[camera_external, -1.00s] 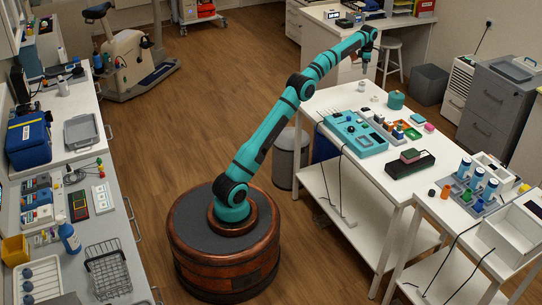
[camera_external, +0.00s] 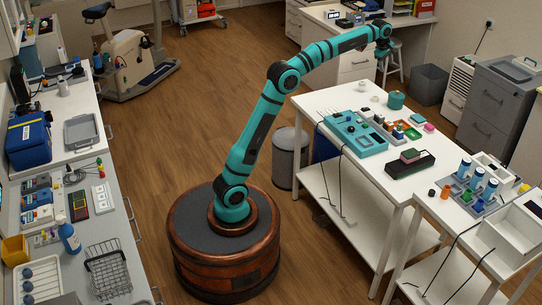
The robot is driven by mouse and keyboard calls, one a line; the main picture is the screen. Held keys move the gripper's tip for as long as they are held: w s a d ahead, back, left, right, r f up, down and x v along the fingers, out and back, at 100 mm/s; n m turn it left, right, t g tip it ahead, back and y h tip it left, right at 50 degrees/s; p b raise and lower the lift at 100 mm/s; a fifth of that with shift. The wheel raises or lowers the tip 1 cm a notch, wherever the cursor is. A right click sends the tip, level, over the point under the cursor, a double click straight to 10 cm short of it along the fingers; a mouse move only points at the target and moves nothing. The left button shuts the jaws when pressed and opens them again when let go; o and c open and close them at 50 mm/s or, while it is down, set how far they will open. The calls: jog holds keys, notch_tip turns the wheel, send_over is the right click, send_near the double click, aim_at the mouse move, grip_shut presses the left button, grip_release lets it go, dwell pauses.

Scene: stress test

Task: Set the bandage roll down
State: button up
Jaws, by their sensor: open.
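A small white round thing (camera_external: 361,86), which looks like the bandage roll, sits at the far left corner of the white table (camera_external: 334,98). It is too small to make out in detail. My gripper (camera_external: 383,55) is open and hangs behind and above the table's far edge, up and to the right of the white thing and apart from it. I see nothing between its fingers, though they are small and dark here.
A teal tray (camera_external: 357,136), a teal round container (camera_external: 396,99) and a black case (camera_external: 410,164) stand on the table.

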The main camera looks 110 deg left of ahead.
jog(key=w+d+r+m+t+y, duration=0.15)
jog(key=d+r+m, duration=0.25)
jog(key=d, duration=0.7)
jog(key=d+r+m+t, duration=0.2)
jog(key=d+r+m, duration=0.15)
jog(key=d, duration=0.75)
jog(key=s+d+r+m+t, duration=0.2)
jog(key=s+d+m, duration=0.15)
jog(key=d, duration=0.55)
jog(key=s+d+r+m+t, duration=0.15)
jog(key=d+m, duration=0.25)
jog(key=d, duration=0.5)
jog(key=s+d+f+m+t+h, duration=0.15)
jog(key=s+d+m+t, duration=0.4)
jog(key=s+d, duration=0.75)
jog(key=s+d+f+m+t+h, duration=0.1)
jog(key=s+d+f+m, duration=0.3)
jog(key=s+d, duration=0.2)
jog(key=s+d+f+m+t+h, duration=0.1)
jog(key=s+d+f+m+h, duration=0.1)
jog(key=s+d+f+m, duration=0.2)
jog(key=shift+s+d+m, duration=0.55)
jog(key=shift+s+d, duration=0.5)
jog(key=shift+s, duration=0.1)
